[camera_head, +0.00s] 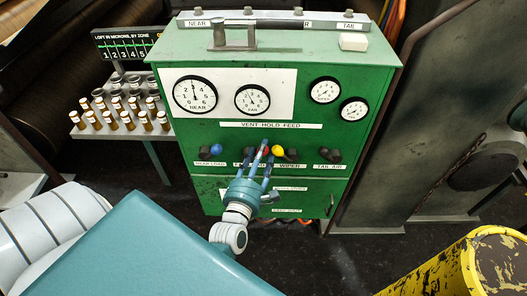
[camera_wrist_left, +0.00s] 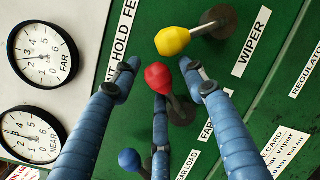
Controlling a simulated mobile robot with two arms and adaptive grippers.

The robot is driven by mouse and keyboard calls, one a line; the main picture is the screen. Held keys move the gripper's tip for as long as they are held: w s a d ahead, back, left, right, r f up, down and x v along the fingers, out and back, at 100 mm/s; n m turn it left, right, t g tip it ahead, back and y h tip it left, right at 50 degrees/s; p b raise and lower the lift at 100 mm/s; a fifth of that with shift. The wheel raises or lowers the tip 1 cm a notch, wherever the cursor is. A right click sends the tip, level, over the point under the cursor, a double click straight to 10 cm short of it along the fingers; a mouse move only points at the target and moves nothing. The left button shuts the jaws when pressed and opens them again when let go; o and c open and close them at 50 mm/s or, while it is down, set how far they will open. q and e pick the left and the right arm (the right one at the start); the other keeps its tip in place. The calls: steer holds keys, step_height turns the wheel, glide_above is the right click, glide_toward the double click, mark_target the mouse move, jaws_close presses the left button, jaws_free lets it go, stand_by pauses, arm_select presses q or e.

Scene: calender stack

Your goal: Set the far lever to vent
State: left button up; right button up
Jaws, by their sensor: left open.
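The green control cabinet (camera_head: 290,55) carries a row of levers under a VENT HOLD FEED label (camera_head: 270,125). The far lever has a red knob (camera_wrist_left: 158,76) on a dark stem, beside a partly hidden FAR label (camera_wrist_left: 206,130). In the head view its red knob (camera_head: 265,150) is mostly covered by my fingers. My left gripper (camera_head: 262,155) is open in front of the panel. In the left wrist view its blue fingers (camera_wrist_left: 157,88) spread around the red knob, with gaps visible at its sides. I cannot tell the lever's exact setting. My right gripper is out of view.
The yellow wiper knob (camera_wrist_left: 172,41) is close beside the red one. The blue near knob (camera_head: 216,148) is left, and a dark tail lever (camera_head: 325,154) is right. Dial gauges (camera_head: 195,94) sit above. A bottle rack (camera_head: 120,120) stands left, and a yellow post (camera_head: 495,262) lower right.

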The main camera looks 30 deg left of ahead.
arm_select(q)
steer(key=shift+x, duration=0.95)
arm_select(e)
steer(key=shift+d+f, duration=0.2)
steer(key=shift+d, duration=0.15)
arm_select(q)
steer(key=shift+c, duration=0.3)
steer(key=shift+a, duration=0.1)
jaws_close()
